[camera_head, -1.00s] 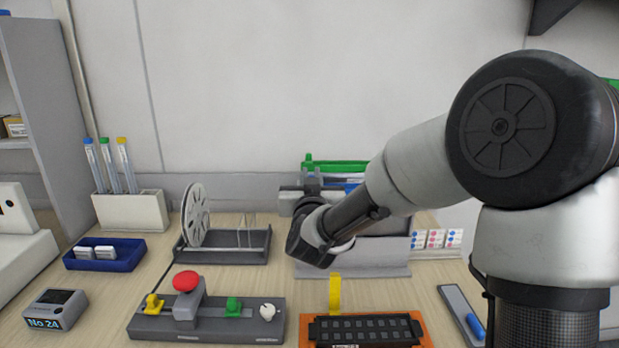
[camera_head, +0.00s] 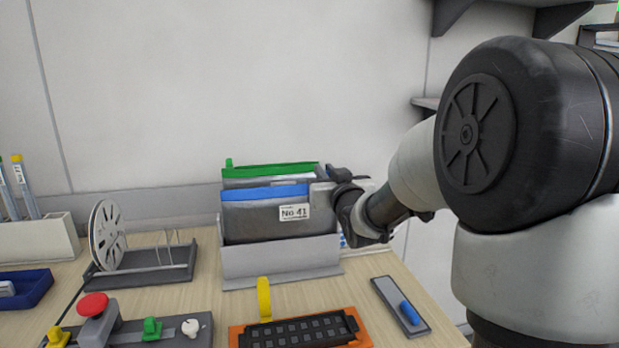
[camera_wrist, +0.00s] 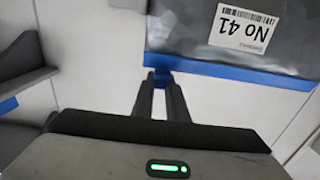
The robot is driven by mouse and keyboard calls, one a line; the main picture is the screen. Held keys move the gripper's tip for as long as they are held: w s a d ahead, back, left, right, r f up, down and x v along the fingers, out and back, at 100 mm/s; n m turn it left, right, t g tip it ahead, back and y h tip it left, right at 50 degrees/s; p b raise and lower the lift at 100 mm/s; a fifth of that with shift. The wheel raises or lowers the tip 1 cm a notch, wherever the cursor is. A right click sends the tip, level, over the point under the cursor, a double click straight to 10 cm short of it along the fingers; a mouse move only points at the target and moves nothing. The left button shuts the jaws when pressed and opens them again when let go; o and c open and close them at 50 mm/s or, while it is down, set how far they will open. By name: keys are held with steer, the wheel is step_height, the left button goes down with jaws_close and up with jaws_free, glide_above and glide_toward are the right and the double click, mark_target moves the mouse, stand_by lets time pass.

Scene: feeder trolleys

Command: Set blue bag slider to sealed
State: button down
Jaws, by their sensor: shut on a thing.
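The blue bag (camera_head: 265,217) is a grey pouch with a blue top strip and a "No 41" label. It stands upright in a grey holder (camera_head: 283,262), in front of a bag with a green strip (camera_head: 275,171). My gripper (camera_head: 324,192) is at the right end of the blue strip. In the wrist view the bag (camera_wrist: 225,30) appears upside down, and my gripper (camera_wrist: 162,82) is shut on the small blue slider (camera_wrist: 161,76) at the strip's end. The fingers hide part of the slider.
A reel rack (camera_head: 145,262) stands left of the holder. A button panel (camera_head: 135,332), an orange-edged black tray (camera_head: 300,333) and a small tray with a blue piece (camera_head: 398,303) lie in front. A wall shelf (camera_head: 425,102) is at the right.

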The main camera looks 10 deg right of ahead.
steer(key=shift+d, duration=0.4)
steer(key=c, duration=1.7)
jaws_free()
